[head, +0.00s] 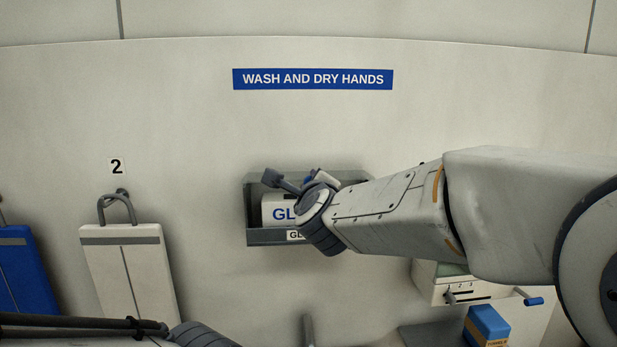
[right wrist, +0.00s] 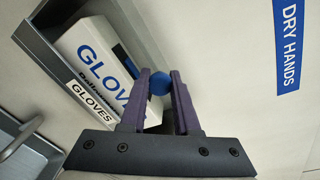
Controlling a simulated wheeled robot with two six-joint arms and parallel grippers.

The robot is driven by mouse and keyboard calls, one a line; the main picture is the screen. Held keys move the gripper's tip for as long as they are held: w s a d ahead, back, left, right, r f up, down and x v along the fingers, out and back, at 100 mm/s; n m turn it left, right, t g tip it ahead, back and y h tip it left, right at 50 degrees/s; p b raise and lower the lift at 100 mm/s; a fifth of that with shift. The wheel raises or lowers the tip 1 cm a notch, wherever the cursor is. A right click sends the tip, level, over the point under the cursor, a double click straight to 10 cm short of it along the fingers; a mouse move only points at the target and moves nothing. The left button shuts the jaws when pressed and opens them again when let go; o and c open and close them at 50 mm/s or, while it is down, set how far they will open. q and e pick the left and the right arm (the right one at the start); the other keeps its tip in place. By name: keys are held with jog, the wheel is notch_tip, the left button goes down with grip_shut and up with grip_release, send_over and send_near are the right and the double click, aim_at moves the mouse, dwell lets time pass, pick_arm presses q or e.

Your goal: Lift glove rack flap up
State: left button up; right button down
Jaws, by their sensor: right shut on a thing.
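The grey glove rack (head: 262,238) is fixed to the wall below the sign, with a white glove box (head: 275,208) inside. In the right wrist view, the rack's dark front edge (right wrist: 60,62) and the box (right wrist: 88,55) lie to the left of the fingers. My right gripper (right wrist: 160,82) is shut on a blue rounded piece (right wrist: 158,88), which looks like a knob. In the head view my right wrist covers the rack's right part. I cannot tell the flap apart from the rack or see its angle. My left arm shows at the lower left; its fingers are out of view.
A blue wall sign (head: 313,79) is above the rack. A white hanging panel (head: 126,270) and a blue one (head: 22,270) are at left. A white unit with a blue-ended lever (head: 534,301) and a blue box (head: 488,325) are at lower right. The wall around the rack is mostly bare.

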jog(key=shift+r+p, duration=0.35)
jog(key=shift+r, duration=0.2)
jog(key=shift+w+r, duration=0.1)
jog(key=shift+r, duration=0.2)
jog(key=shift+w+d+r+p, duration=0.1)
jog(key=shift+w+r+p, duration=0.05)
jog(key=shift+r, duration=0.45)
jog(key=shift+w+r+p, duration=0.15)
jog(key=shift+r, duration=0.4)
pick_arm(q)
jog(key=shift+d+r+p, duration=0.1)
jog(key=shift+r+p, duration=0.2)
jog(key=shift+r, duration=1.15)
pick_arm(e)
jog(key=shift+w+r, duration=0.55)
jog(key=shift+r, duration=0.3)
